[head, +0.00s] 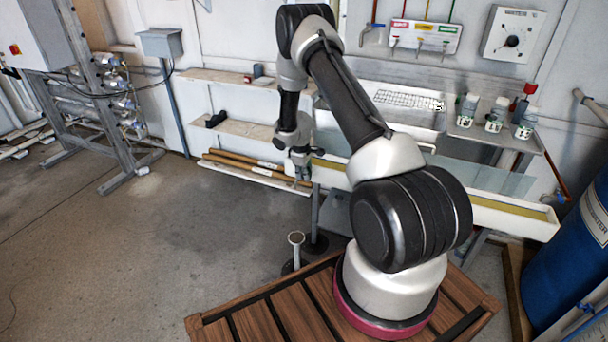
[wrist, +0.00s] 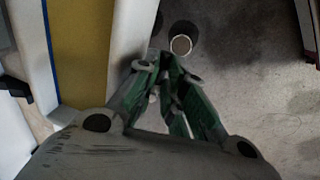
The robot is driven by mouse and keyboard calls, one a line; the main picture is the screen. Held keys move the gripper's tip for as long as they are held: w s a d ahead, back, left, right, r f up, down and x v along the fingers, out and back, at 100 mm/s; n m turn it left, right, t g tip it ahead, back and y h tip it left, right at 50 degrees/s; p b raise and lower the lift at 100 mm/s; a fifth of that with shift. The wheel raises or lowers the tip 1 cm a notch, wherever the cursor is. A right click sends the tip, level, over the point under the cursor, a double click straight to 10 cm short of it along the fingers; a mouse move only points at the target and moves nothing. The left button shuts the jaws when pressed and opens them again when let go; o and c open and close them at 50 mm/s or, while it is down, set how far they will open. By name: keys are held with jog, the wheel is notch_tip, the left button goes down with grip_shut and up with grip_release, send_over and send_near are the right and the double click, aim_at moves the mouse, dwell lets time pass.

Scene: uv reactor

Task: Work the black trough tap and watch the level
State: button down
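The long pale trough (head: 505,219) with a yellowish strip runs behind my arm in the head view. In the wrist view its yellow strip (wrist: 82,45) and white wall lie left of my fingers. My gripper (head: 301,180) hangs at the trough's left end, pointing down. In the wrist view the green-padded fingers of my gripper (wrist: 160,68) converge close together at the tips. I cannot tell whether they are shut or hold anything. I cannot make out the black tap for certain; my gripper may hide it. No liquid level is readable.
A post with a round pale top (head: 296,238) stands on the floor below my gripper; it also shows in the wrist view (wrist: 181,45). Several bottles (head: 495,114) stand on a side shelf. A blue drum (head: 572,250) is at right. The floor at left is open.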

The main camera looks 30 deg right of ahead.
jog(key=shift+a+m, duration=0.1)
jog(key=shift+m, duration=0.3)
jog(key=a+m+g, duration=0.1)
jog(key=m, duration=0.4)
jog(key=a+m+g, duration=0.1)
jog(key=m, duration=0.4)
jog(key=a+m, duration=0.1)
jog(key=m, duration=0.4)
jog(key=shift+w+a+g, duration=0.4)
jog(key=c, duration=1.8)
grip_release()
jog(key=shift+r, duration=0.1)
